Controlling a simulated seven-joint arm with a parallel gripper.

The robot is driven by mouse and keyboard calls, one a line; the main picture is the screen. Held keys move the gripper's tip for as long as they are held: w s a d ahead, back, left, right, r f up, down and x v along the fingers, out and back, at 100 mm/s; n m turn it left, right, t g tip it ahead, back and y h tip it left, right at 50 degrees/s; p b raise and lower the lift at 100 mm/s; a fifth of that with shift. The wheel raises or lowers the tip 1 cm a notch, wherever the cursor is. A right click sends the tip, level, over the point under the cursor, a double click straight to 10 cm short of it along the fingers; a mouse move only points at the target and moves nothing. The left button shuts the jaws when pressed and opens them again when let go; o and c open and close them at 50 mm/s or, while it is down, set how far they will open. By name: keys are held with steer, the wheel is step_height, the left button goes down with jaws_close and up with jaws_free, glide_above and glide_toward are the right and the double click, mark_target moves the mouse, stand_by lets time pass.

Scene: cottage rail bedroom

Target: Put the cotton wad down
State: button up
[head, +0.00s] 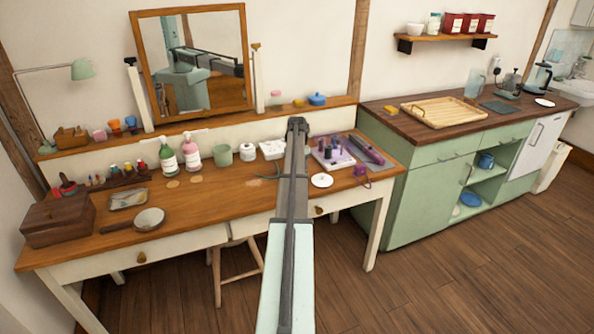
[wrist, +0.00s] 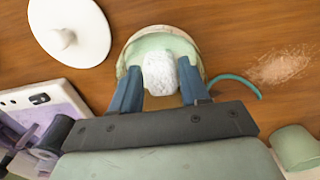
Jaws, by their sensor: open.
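The cotton wad (wrist: 159,73) is a white, fluffy lump between my fingers in the wrist view. It shows against the inside of a round, pale green container (wrist: 133,50) with a tan rim. I cannot tell whether the wad rests on the container's bottom. My gripper (wrist: 160,80) is open, with one blue finger on each side of the wad and the fingertips over the container. A white knobbed lid (wrist: 85,32) lies on the wooden table beside it, also visible in the head view (head: 321,180). In the head view my arm hides the wad and container.
A lilac tray of bottles (head: 333,158) stands close to the container. A teal curved piece (wrist: 238,82) lies beside it. A green cup (head: 222,155), pump bottles (head: 192,155) and a white box (head: 272,150) stand nearby. The table's (head: 200,205) front middle is clear.

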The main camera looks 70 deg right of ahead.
step_height(320, 180, up, 12)
steer(key=shift+r, duration=0.15)
stand_by(0.5)
stand_by(0.4)
